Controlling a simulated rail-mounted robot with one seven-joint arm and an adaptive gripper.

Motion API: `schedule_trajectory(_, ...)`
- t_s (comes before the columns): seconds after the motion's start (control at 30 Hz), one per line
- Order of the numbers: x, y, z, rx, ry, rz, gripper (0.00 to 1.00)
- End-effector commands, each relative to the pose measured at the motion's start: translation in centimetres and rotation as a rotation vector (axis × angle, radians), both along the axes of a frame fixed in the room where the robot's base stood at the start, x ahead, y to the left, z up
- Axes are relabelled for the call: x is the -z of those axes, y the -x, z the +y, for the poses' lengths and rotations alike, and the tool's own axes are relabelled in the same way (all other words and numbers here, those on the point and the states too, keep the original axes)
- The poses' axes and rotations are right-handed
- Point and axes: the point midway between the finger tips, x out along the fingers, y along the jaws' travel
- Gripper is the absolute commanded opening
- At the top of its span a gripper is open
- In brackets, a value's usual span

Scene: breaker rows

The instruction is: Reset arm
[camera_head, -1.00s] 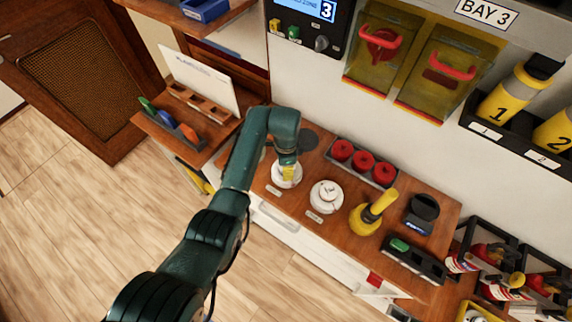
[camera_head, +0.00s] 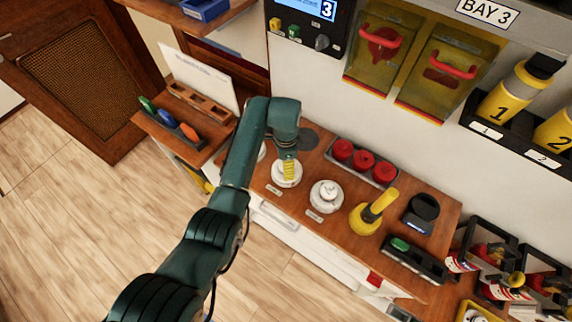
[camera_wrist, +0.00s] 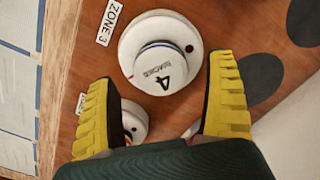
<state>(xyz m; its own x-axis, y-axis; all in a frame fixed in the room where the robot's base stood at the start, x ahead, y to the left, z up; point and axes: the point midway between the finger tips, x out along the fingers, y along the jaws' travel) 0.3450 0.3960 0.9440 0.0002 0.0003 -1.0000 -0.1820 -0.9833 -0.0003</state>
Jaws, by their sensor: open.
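My gripper (camera_head: 290,168) hangs over the wooden counter. In the wrist view my gripper (camera_wrist: 165,105) is open, its two yellow ribbed fingers wide apart with nothing held between them. A round white smoke unit (camera_wrist: 160,65) marked 4 lies ahead of the fingertips on a white round base. In the head view this white unit (camera_head: 286,179) is just below the fingers, partly hidden by them. I see no contact with it. Part of another white round unit (camera_wrist: 134,120) shows between the fingers, partly hidden by the gripper.
Right of my gripper stand another white round unit (camera_head: 326,196), a rack of red knobs (camera_head: 363,163), a yellow handled tool (camera_head: 373,212) and a black cup-like item (camera_head: 422,211). A panel with a screen (camera_head: 310,28) is on the wall behind. Open floor (camera_head: 70,240) lies left.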

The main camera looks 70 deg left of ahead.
Motion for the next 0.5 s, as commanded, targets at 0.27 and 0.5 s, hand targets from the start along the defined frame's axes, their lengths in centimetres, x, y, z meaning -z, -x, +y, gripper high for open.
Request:
schedule_trajectory(0.27, -6.9, 0.0, 0.1, 0.0, -0.003, -0.003, 0.87)
schedule_trajectory(0.5, -9.1, 0.0, 0.0, 0.0, 0.0, 0.0, 0.87)
